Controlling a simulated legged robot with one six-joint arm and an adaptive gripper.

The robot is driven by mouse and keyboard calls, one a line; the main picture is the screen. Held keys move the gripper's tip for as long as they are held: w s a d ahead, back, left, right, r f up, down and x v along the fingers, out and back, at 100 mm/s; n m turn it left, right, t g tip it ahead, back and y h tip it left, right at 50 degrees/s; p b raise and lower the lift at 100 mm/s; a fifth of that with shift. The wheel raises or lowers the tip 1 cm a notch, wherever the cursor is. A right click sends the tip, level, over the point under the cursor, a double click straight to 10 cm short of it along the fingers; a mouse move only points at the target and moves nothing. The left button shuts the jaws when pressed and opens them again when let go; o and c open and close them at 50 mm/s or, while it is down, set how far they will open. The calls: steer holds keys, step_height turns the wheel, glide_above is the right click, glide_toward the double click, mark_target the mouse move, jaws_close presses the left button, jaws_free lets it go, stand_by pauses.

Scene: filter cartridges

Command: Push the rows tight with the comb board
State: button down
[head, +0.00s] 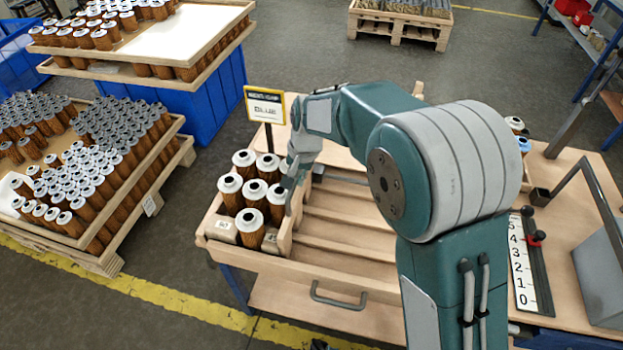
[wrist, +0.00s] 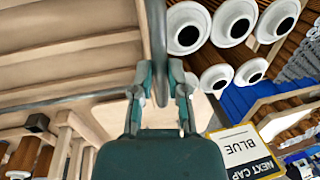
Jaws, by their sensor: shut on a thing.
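Several filter cartridges (head: 249,222), with white caps, dark centre holes and brown pleated bodies, stand upright in rows at the left end of a wooden tray (head: 330,275). The comb board (head: 284,236) is a wooden piece standing upright just right of them; its teeth are hidden. My gripper (head: 292,180) is over the board, behind the cartridges, partly covered by my arm. In the wrist view my gripper (wrist: 160,92) is shut on the board's grey bar handle (wrist: 158,40). Cartridges (wrist: 232,20) show right of the handle. I cannot tell if the board touches them.
The tray's grooves right of the board are bare. A yellow-edged sign (head: 264,105) reading "NEXT CAP BLUE" stands behind the cartridges. Loaded pallets (head: 90,190) stand at the left.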

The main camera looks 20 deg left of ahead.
steer(key=shift+s+a+f, duration=0.1)
steer(key=c, duration=0.7)
jaws_free()
steer(key=shift+a, duration=0.1)
steer(key=shift+o, duration=0.2)
step_height(320, 180, up, 12)
steer(key=d, duration=0.2)
steer(key=shift+d+f, duration=0.15)
